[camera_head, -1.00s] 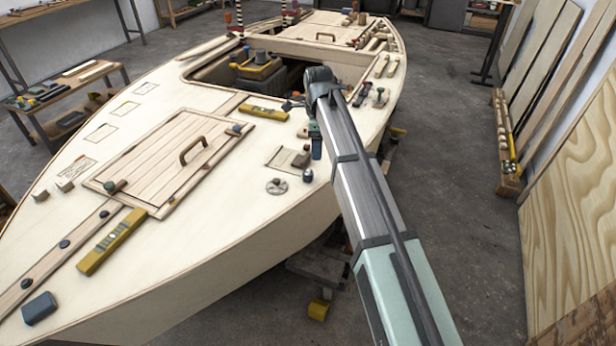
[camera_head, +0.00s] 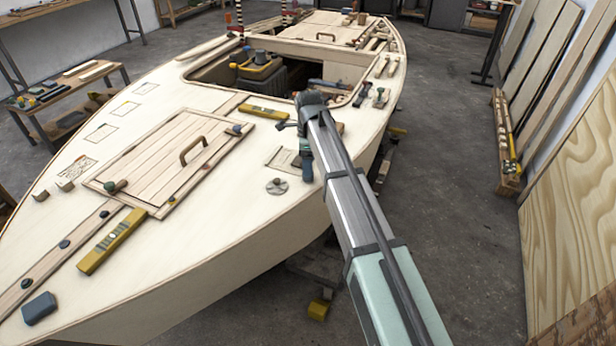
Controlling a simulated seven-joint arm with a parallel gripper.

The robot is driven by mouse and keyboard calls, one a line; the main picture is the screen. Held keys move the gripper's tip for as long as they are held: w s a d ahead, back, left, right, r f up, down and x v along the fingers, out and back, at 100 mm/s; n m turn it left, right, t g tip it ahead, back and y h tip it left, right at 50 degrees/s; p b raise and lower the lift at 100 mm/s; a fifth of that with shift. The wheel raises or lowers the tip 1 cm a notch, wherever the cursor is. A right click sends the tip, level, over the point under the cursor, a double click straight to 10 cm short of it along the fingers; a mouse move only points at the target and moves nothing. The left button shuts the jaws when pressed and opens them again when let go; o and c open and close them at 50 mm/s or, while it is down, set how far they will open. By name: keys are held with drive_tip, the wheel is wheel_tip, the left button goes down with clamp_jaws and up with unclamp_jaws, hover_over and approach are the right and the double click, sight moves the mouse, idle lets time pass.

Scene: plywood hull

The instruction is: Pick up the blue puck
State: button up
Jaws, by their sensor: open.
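Several small blue-grey round pieces could be the blue puck, and I cannot tell which. One (camera_head: 235,130) lies at the far right corner of the wooden hatch, and another (camera_head: 64,244) on the left deck strip. A larger blue rounded block (camera_head: 39,308) lies at the near left of the deck. My gripper (camera_head: 307,178) points down over the right side of the deck, right of a grey disc (camera_head: 276,186). It is open. A small blue-grey piece seen there earlier is now hidden behind or under the gripper.
The pale plywood deck (camera_head: 190,255) has free room at its near side. A wooden hatch (camera_head: 160,160) with a raised handle (camera_head: 192,150) lies left of my gripper. Yellow levels (camera_head: 112,240) lie on the deck. An open cockpit with tools is beyond.

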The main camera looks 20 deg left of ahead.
drive_tip(key=f, duration=0.5)
drive_tip(key=shift+a, duration=0.2)
drive_tip(key=c, duration=1.1)
drive_tip(key=shift+r, duration=0.1)
drive_tip(key=shift+r, duration=0.1)
wheel_tip(320, 180, up, 10)
drive_tip(key=shift+f, duration=0.1)
